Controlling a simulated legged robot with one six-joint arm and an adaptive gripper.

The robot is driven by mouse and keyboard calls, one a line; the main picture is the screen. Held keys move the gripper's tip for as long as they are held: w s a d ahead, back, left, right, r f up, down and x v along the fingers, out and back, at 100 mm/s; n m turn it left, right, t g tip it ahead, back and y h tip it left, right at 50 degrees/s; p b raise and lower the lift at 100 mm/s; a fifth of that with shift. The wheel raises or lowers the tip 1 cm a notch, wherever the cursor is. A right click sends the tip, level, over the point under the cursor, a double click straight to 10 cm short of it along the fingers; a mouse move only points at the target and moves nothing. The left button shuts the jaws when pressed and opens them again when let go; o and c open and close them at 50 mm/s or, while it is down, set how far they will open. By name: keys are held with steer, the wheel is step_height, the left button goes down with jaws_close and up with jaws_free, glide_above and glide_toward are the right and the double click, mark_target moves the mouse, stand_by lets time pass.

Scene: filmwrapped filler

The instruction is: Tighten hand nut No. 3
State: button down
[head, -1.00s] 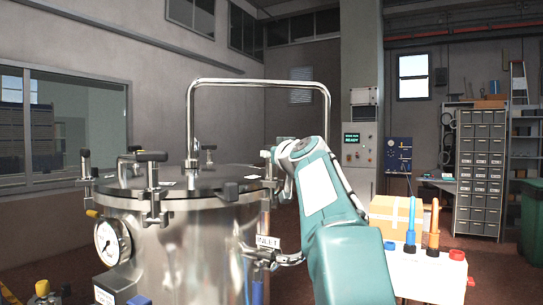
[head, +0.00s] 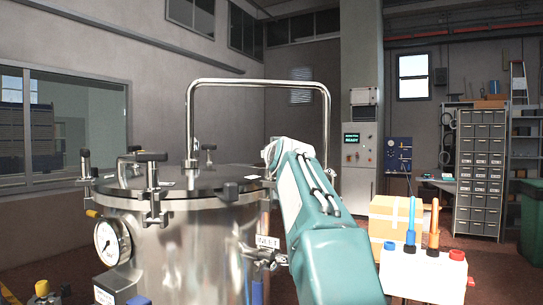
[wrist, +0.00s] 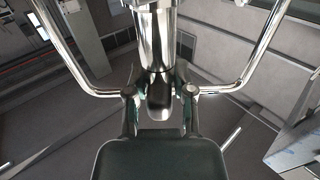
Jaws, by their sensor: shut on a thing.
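The steel vessel (head: 185,250) stands at the left in the head view, with its flat lid (head: 140,183) on. Dark T-shaped hand nuts sit around the lid's rim, one at the front (head: 152,157) and one at the left (head: 86,153). I cannot read a number on any of them. In the head view my arm reaches the lid's right edge and hides my gripper. In the wrist view my gripper (wrist: 160,98) is shut on a shiny chrome cylindrical part (wrist: 155,45). I cannot tell whether this part belongs to hand nut No. 3.
A tall chrome loop handle (head: 258,82) rises above the lid. A pressure gauge (head: 112,242) and an inlet fitting (head: 266,250) stick out from the vessel. A cardboard box (head: 392,215) and a white block with coloured handles (head: 425,272) stand right of my arm.

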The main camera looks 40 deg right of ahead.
stand_by(0.4)
steer(key=c, duration=0.5)
jaws_free()
steer(key=shift+c, duration=0.2)
steer(key=shift+s+a, duration=0.1)
steer(key=v, duration=1.1)
steer(key=shift+s+a, duration=0.25)
steer(key=shift+s, duration=0.05)
steer(key=shift+f, duration=0.1)
